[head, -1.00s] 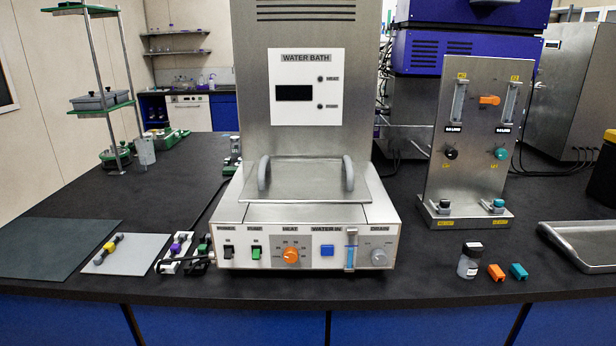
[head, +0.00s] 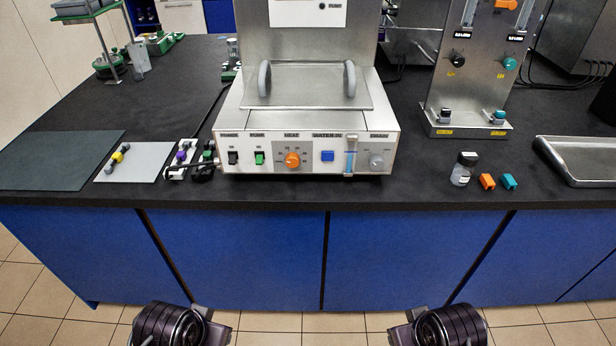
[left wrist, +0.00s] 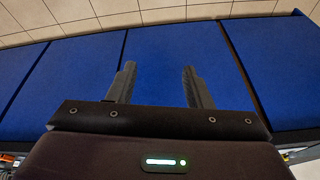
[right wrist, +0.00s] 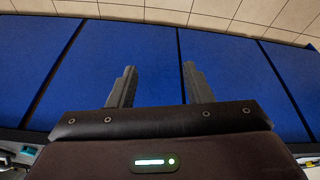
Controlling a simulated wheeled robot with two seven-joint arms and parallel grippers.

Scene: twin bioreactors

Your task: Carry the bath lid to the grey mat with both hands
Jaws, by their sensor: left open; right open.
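The bath lid (head: 308,94) is a flat steel plate with two upright grey handles. It lies on top of the water bath (head: 307,130), one handle near each side. A dark grey mat (head: 58,160) lies bare and flat at the far left of the bench. My left gripper (left wrist: 158,68) is open and empty in the left wrist view, in front of the blue cabinet fronts. My right gripper (right wrist: 159,68) is open and empty in the right wrist view, likewise. Both arms show at the bottom of the head view, well away from the lid.
Between mat and bath lie a light grey plate (head: 152,173) with a yellow-and-dark piece and a small clamp-like item (head: 184,155). Right of the bath are a bottle (head: 463,168), orange and teal blocks (head: 487,181), a valve panel (head: 470,85) and a steel tray (head: 580,165).

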